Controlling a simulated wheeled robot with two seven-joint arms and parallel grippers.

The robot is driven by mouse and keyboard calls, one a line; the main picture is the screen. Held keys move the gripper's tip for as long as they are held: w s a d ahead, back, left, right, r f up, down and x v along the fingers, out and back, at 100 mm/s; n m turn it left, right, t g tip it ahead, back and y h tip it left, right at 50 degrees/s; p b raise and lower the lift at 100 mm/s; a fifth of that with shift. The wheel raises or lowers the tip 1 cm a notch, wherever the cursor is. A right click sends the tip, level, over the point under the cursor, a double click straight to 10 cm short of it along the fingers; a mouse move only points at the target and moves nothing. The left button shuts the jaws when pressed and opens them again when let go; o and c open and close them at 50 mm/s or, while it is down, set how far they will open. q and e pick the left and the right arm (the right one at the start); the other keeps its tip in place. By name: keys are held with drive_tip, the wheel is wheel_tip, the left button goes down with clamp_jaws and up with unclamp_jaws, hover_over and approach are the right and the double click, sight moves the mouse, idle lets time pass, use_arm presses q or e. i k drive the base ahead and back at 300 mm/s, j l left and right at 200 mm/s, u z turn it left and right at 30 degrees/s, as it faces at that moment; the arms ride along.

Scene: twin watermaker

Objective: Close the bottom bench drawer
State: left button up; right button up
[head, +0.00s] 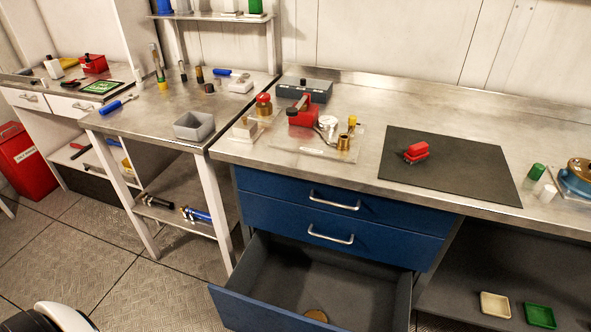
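The bottom bench drawer (262,305) is blue-fronted with a grey inside and stands pulled well out, below two shut blue drawers. A round brass-coloured disc (316,316) lies inside it, cut by the lower picture edge. The second drawer (325,233) and the top drawer (320,195) are shut, each with a silver handle. The bottom drawer's handle is not visible from here. Neither of my grippers shows in the head view; only a white rounded part, seemingly mine, shows at the lower left.
The steel bench (365,150) holds a black mat (450,170) with a red item, plus several tools and parts. A cream tray (495,305) and a green tray (540,316) sit on the lower shelf to the right. The floor (150,290) left of the drawer is clear.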

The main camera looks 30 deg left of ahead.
sight(277, 279)
drive_tip(key=k+u, duration=0.2)
drive_tip(key=u, duration=0.2)
drive_tip(key=k+j+u, duration=0.15)
drive_tip(key=u, duration=0.25)
